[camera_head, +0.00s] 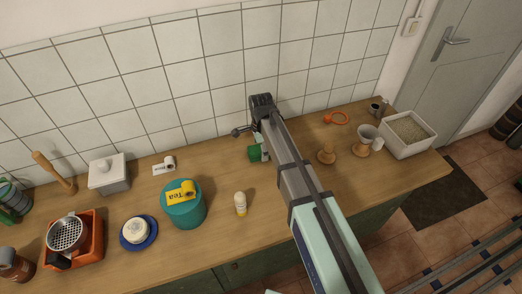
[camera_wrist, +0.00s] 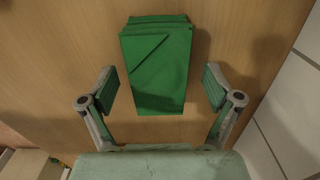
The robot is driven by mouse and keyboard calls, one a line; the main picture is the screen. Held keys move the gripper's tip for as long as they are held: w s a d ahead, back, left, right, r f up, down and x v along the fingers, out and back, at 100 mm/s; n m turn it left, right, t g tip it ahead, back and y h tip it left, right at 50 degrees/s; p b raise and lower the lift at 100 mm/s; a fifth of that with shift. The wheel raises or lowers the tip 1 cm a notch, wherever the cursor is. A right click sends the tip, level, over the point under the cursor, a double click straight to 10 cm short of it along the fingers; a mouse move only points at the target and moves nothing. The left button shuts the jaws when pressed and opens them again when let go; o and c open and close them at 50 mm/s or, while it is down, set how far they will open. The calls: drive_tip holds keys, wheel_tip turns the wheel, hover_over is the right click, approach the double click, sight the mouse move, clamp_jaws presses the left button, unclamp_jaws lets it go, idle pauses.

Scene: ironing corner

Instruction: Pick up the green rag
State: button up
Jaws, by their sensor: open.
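The green rag (camera_wrist: 157,62) lies folded in a neat rectangle on the wooden counter, in the upper middle of the wrist view. It also shows in the head view (camera_head: 254,154), small and beside my arm, partly hidden by it. My gripper (camera_wrist: 160,80) is open and empty. In the wrist view its two fingers stand to the left and right of the rag's lower part, with a gap on each side. The head view shows little of my gripper, at the end of my arm near the wall.
The tiled wall (camera_head: 205,72) rises close behind the rag. Left on the counter (camera_head: 120,199) are a teal tin (camera_head: 184,213) and a small pale bottle (camera_head: 240,203).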

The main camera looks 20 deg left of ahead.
drive_tip(key=c, duration=1.2)
drive_tip(key=shift+c, duration=0.2)
drive_tip(key=shift+r, duration=0.15)
wheel_tip(320, 180, up, 20)
drive_tip(key=b, duration=0.4)
drive_tip(key=o, duration=0.3)
drive_tip(key=shift+c, duration=0.8)
